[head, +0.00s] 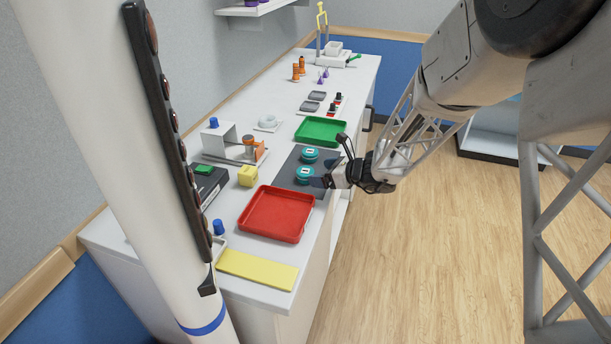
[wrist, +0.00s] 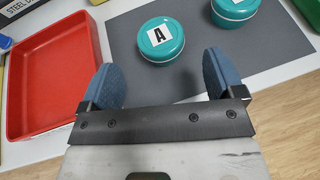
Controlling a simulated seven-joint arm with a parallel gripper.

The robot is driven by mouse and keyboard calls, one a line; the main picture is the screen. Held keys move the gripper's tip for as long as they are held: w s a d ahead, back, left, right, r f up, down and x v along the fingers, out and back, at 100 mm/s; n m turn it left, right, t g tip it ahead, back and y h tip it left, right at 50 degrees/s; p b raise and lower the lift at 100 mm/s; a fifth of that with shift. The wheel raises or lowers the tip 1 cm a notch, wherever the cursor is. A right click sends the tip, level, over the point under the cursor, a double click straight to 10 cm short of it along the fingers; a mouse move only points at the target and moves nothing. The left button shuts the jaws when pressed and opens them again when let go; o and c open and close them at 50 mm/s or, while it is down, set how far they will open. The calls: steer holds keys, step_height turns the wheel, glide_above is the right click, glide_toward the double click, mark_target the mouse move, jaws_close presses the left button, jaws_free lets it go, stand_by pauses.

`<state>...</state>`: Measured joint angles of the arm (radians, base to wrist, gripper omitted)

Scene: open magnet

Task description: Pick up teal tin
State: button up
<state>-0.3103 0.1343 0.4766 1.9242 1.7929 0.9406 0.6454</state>
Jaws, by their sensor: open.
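Two round teal tins sit on a dark grey mat (head: 287,177) on the white counter. My gripper (head: 328,181) is at the counter's front edge, beside the nearer tin. In the wrist view my gripper (wrist: 162,80) has its blue fingers spread and nothing between them.
A red tray (head: 277,214) lies left of the mat in the wrist view, a green tray (head: 321,131) beyond the tins.

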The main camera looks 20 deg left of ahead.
mark_target(309, 172)
steer(key=shift+x, duration=2.6)
steer(key=shift+c, duration=0.3)
steer(key=c, duration=1)
